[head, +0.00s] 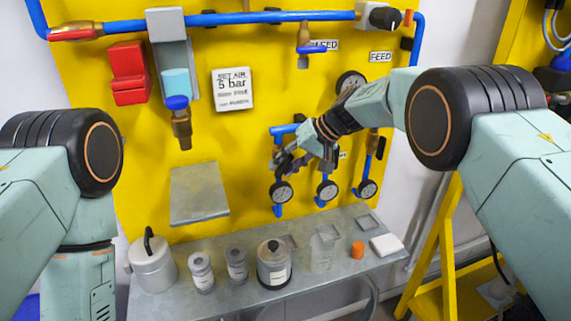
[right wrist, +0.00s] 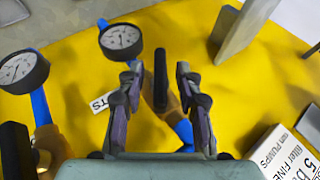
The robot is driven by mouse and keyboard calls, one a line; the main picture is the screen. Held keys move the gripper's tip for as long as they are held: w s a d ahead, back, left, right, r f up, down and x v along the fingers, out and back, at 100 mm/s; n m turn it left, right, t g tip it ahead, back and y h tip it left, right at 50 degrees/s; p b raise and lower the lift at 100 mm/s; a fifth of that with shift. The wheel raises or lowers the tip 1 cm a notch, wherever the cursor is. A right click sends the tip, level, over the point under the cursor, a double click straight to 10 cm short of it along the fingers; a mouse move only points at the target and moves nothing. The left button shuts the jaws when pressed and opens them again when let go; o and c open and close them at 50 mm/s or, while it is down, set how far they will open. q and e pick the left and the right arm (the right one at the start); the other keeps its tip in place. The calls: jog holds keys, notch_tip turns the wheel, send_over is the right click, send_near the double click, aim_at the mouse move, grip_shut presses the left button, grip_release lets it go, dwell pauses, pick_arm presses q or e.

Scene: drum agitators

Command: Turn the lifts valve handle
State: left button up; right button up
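The lifts valve handle (right wrist: 160,78) is a dark upright lever on a brass valve body with a blue pipe, in the right wrist view. A white label (right wrist: 101,103) beside it shows only "TS". My right gripper (right wrist: 158,72) is open, with one finger on each side of the handle and a visible gap to both. In the head view my right gripper (head: 284,160) is at the leftmost of the lower valves and hides that handle. My left arm shows at the left, but its gripper is out of view.
Pressure gauges (head: 281,192) hang below the valves on the yellow panel (head: 245,145). Another dark valve handle (head: 381,147) is at the right. A grey shelf (head: 199,192) juts out at the left. The bench (head: 225,297) below carries canisters and jars.

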jog(key=shift+r, duration=0.1)
jog(key=v, duration=1.1)
jog(key=shift+d+r, duration=0.25)
jog(key=shift+d, duration=0.05)
